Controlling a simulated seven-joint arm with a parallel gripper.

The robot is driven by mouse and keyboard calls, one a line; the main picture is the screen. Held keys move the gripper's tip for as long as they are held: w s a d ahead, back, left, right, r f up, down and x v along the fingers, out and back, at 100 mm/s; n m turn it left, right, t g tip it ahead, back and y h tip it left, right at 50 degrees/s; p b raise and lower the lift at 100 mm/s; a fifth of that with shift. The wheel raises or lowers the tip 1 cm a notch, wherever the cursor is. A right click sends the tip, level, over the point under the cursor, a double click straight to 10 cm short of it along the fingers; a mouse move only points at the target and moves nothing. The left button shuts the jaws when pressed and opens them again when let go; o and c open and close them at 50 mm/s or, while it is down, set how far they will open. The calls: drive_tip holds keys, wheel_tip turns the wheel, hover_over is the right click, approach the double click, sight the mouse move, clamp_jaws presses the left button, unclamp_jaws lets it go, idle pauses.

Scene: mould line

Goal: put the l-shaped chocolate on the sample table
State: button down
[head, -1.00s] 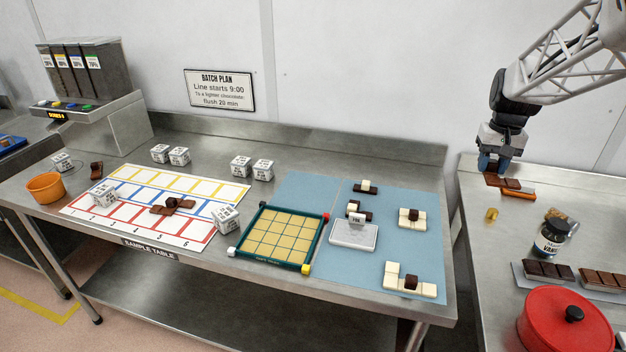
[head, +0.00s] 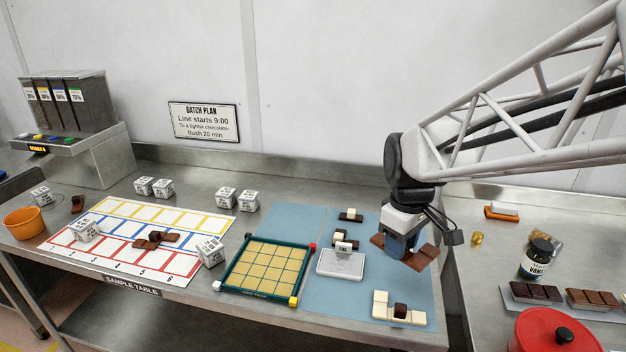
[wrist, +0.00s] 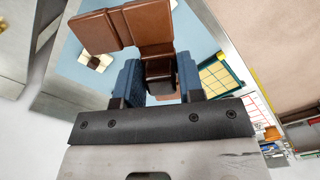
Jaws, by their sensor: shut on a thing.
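The l-shaped chocolate (head: 417,258) is brown and made of several square blocks. My gripper (head: 403,246) is shut on it and holds it above the blue mat at the right end of the sample table (head: 62,259). In the wrist view the chocolate (wrist: 148,22) sits between the blue fingers of my gripper (wrist: 160,85), and a darker brown knob or block shows between them. My gripper hides part of the mat and whatever lies directly under it.
On the blue mat (head: 358,295) stand white-and-dark chocolate pieces (head: 399,309) and a small white scale (head: 341,264). Left of it are a green-framed grid tray (head: 264,268), white cubes (head: 210,251) and a numbered card (head: 178,262) bearing brown chocolate (head: 155,240). A red pot (head: 560,325) stands on the right counter.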

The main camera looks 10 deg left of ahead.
drive_tip(key=s+a+f+n, duration=0.2)
drive_tip(key=s+n, duration=0.2)
drive_tip(key=s, duration=0.4)
drive_tip(key=s+a+f+n, duration=0.2)
drive_tip(key=s+n, duration=0.1)
drive_tip(key=s, duration=0.5)
wheel_tip(320, 180, down, 10)
drive_tip(key=shift+r, duration=0.15)
hover_over(337, 312)
drive_tip(key=shift+f, duration=0.7)
idle(0.3)
drive_tip(key=shift+f, duration=1.75)
